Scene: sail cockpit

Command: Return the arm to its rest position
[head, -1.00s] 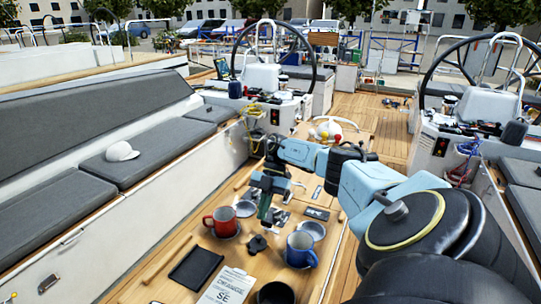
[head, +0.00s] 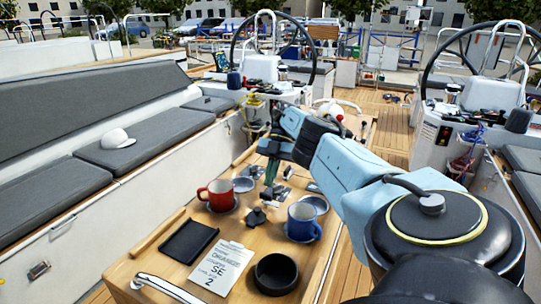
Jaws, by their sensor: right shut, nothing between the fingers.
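My right arm reaches in from the lower right over the cockpit table (head: 240,262). My right gripper (head: 269,180) points down above the far part of the table, beyond the two mugs, and its fingers are shut and empty. A red mug (head: 218,195) and a blue mug (head: 303,222) stand upright on the table, nearer than the gripper and apart from it. My left gripper is not in view.
A black tray (head: 189,241), a paper note (head: 222,266) and a black bowl (head: 276,273) lie on the near table. A white cap (head: 117,138) is on the left bench (head: 75,188). Steering wheels (head: 275,50) stand behind.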

